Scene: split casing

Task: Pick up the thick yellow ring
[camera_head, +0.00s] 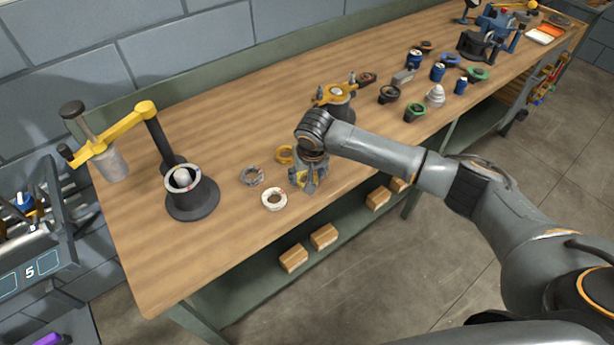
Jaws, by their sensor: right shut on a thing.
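My right gripper (309,186) points down over the front part of the workbench. It is shut on a yellow ring (300,178), which shows only in part between the fingers. The fingers hide much of this ring, and I cannot tell whether it is clear of the bench top. An orange-yellow ring (283,155) lies on the bench just behind and left of the gripper, partly hidden by the wrist. My left gripper is not in view.
A white ring (274,199) and a grey ring (251,176) lie left of the gripper. A dark stand with a cup (191,194) and a yellow-armed press (110,140) stand further left. Several dark, blue and green parts crowd the bench to the right. The front left bench is clear.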

